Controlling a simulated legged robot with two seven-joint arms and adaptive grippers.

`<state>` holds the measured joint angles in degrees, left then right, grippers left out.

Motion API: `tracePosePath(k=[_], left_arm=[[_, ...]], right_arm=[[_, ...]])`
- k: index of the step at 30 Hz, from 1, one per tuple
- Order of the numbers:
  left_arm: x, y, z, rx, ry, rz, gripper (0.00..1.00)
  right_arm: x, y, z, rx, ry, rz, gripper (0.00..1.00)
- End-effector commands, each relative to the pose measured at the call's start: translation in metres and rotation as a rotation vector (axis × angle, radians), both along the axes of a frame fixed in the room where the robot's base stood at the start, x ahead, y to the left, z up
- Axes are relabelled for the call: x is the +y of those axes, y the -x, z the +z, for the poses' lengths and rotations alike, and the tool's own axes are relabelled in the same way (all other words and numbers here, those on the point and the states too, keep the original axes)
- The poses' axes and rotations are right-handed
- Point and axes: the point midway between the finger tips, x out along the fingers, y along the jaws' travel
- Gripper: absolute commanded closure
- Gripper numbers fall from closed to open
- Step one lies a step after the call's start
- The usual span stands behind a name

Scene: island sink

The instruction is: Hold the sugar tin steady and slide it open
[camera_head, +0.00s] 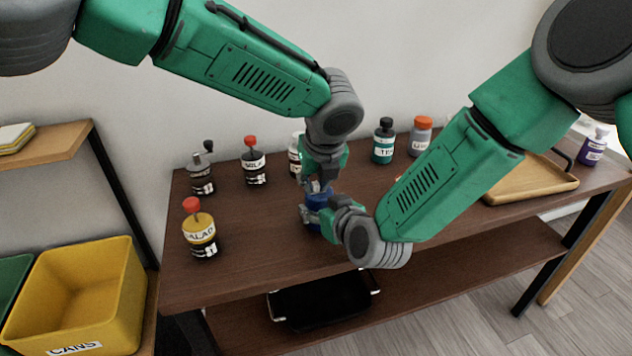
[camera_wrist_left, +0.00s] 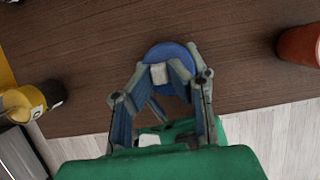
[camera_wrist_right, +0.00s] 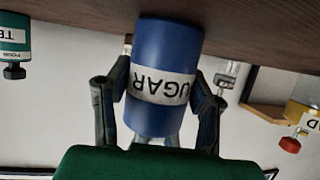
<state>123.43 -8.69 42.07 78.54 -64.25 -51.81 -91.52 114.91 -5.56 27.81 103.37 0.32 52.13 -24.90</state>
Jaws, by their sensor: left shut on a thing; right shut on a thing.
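The sugar tin (camera_head: 319,199) is a blue cylinder standing upright near the front middle of the brown table. In the right wrist view the tin (camera_wrist_right: 165,50) appears upside down, with a white SUGAR label. In the left wrist view its round blue top (camera_wrist_left: 170,52) shows from above. My left gripper (camera_head: 320,186) comes down from above and is shut on the top of the tin. My right gripper (camera_head: 320,214) reaches in from the front right and is shut around the tin's sides. The grippers hide much of the tin in the head view.
A salad bottle (camera_head: 201,235) stands at the front left. Behind are a milk bottle (camera_head: 253,165), a teal tea bottle (camera_head: 383,145) and an orange-capped jar (camera_head: 421,137). A wooden tray (camera_head: 530,183) lies at the right. A yellow bin (camera_head: 115,290) stands left of the table.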

Motion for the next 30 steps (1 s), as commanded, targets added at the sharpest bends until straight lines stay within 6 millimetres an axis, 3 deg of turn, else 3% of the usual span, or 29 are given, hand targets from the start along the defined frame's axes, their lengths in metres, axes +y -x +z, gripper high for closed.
tracePosePath(k=[6, 13, 15, 16, 26, 30], left_arm=[[-0.016, -0.005, 0.001, -0.002, -0.002, -0.001, 1.00], [-0.017, -0.005, 0.001, -0.001, 0.001, 0.000, 1.00], [-0.017, -0.005, 0.001, -0.001, 0.001, 0.000, 0.69], [-0.017, -0.005, 0.001, -0.001, 0.001, 0.000, 0.66], [-0.016, -0.005, 0.003, -0.001, 0.000, 0.000, 0.66], [-0.018, 0.000, 0.017, -0.003, -0.001, 0.001, 0.66]], right_arm=[[0.000, 0.001, -0.001, 0.001, 0.001, 0.001, 0.85], [0.000, 0.001, -0.001, 0.002, 0.001, 0.001, 0.85], [0.000, 0.001, -0.001, 0.002, 0.001, 0.001, 0.85], [0.000, 0.001, -0.001, 0.002, 0.001, 0.001, 0.85], [0.000, 0.001, -0.001, 0.001, 0.001, 0.001, 0.85], [0.000, 0.001, -0.001, 0.001, 0.001, 0.001, 0.85]])
